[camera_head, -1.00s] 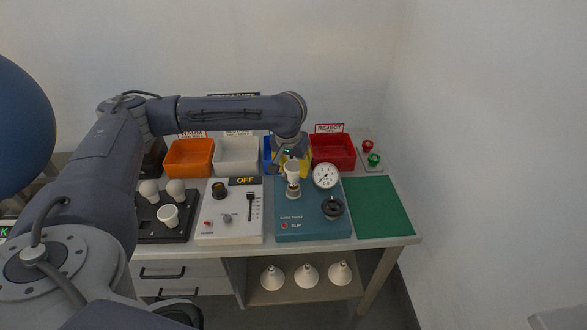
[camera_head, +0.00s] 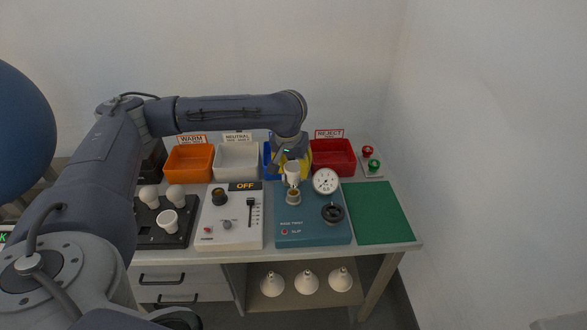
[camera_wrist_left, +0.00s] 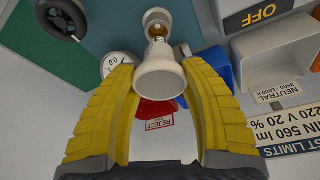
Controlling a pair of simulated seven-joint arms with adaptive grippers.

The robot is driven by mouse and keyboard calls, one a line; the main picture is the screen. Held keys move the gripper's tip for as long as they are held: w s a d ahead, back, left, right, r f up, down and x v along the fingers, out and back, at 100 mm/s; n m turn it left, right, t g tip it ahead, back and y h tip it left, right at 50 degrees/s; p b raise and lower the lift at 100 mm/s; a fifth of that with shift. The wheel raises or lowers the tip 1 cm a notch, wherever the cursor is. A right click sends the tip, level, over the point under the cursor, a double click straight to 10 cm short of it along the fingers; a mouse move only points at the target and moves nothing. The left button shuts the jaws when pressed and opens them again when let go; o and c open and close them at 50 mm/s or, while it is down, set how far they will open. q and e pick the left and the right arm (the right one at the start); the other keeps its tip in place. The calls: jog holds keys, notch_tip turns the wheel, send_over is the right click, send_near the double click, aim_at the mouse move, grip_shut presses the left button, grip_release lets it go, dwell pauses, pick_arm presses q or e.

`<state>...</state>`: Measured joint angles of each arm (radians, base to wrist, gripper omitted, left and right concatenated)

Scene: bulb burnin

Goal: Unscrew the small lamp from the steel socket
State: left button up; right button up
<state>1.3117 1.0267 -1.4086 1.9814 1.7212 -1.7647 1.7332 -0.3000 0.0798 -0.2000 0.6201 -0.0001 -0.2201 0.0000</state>
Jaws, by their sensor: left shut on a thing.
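The small lamp (camera_head: 292,173) is white with a wide round face. It is over the steel socket (camera_head: 293,195) on the blue twist fixture (camera_head: 290,218). In the left wrist view the lamp (camera_wrist_left: 160,78) lies between the yellow fingers of my left gripper (camera_wrist_left: 160,72), which is shut on it. Its narrow neck points at the steel socket (camera_wrist_left: 157,17). I cannot tell how deep its base sits in the socket. My right gripper is out of view.
A round dial (camera_head: 326,181) and a black knob (camera_head: 332,212) are right of the socket. Orange (camera_head: 188,165), white (camera_head: 237,160) and red (camera_head: 333,158) bins stand behind. The green mat (camera_head: 380,212) is bare.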

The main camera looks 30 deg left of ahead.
pick_arm(q)
jog(key=shift+r, duration=0.1)
jog(key=shift+r, duration=2.45)
